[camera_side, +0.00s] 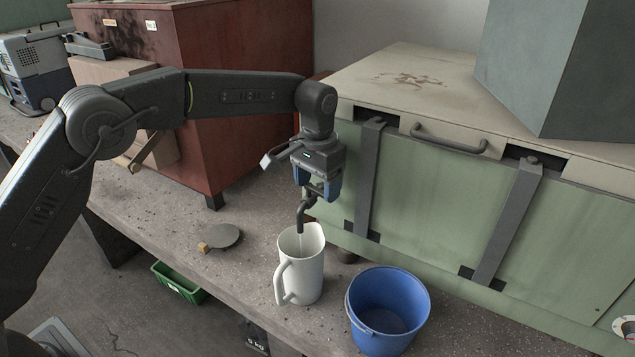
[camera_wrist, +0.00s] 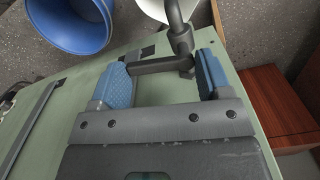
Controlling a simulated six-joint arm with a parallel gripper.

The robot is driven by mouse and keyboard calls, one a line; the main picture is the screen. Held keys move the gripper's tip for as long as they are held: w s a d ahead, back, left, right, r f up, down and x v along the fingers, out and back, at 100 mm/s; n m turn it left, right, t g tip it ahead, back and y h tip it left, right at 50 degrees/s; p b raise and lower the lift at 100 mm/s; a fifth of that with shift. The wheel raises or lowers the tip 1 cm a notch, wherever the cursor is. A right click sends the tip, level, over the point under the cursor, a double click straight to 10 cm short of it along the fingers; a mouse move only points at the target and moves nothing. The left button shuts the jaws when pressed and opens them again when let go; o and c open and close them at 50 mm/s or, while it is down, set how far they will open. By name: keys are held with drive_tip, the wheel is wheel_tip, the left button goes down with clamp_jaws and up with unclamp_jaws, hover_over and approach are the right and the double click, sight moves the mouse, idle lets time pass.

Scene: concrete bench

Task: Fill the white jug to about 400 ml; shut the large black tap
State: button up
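The white jug (camera_side: 306,274) stands upright on the bench under the tap, its handle to the left; its rim edge shows at the top of the wrist view (camera_wrist: 153,8). The large black tap (camera_side: 301,216) comes from the green tank, its spout over the jug mouth. A thin pale stream seems to fall from it into the jug. The level inside is hidden. My gripper (camera_side: 318,190) is at the tap's top. In the wrist view its blue fingers are wide apart, with the tap's dark lever (camera_wrist: 158,66) between them. I cannot tell whether they touch it.
A blue bucket (camera_side: 388,308) stands right of the jug, near the bench edge. The green tank (camera_side: 430,200) rises behind. A round dark disc (camera_side: 221,236) lies left of the jug. A red-brown cabinet (camera_side: 250,90) stands behind my arm. A green crate (camera_side: 178,283) is below the bench.

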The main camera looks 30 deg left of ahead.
drive_tip(key=c, duration=0.4)
drive_tip(key=shift+o, duration=0.2)
drive_tip(key=shift+w+d+n, duration=0.1)
drive_tip(key=shift+w+n, duration=0.15)
drive_tip(key=shift+n, duration=0.95)
drive_tip(key=o, duration=0.9)
drive_tip(key=shift+r, duration=0.1)
drive_tip(key=shift+r, duration=6.8)
